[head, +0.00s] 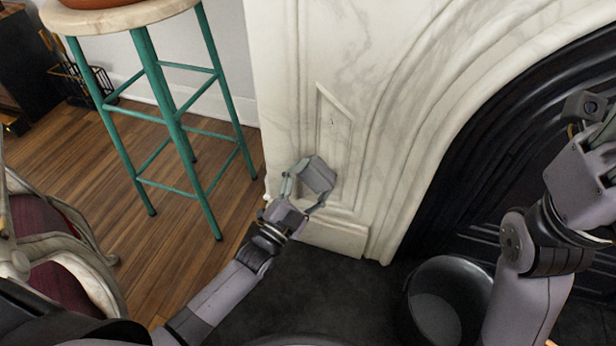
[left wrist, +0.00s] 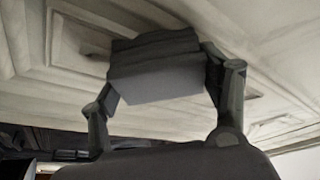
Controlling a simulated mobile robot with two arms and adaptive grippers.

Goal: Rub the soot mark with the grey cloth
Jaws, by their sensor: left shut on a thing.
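The grey cloth (head: 317,176) is a folded block between the fingers of my left gripper (head: 304,187), which is shut on it. The cloth is at the lower part of the white marble fireplace surround (head: 345,100). In the left wrist view the cloth (left wrist: 155,70) sits between both fingertips of the left gripper (left wrist: 160,78), close against the marble; I cannot tell if it touches.
A dark bucket (head: 447,300) stands on the black hearth at the lower right, near my right arm. A green-legged stool (head: 170,110) stands on the wooden floor at the left. A carved chair with dark red upholstery (head: 60,292) is at the lower left.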

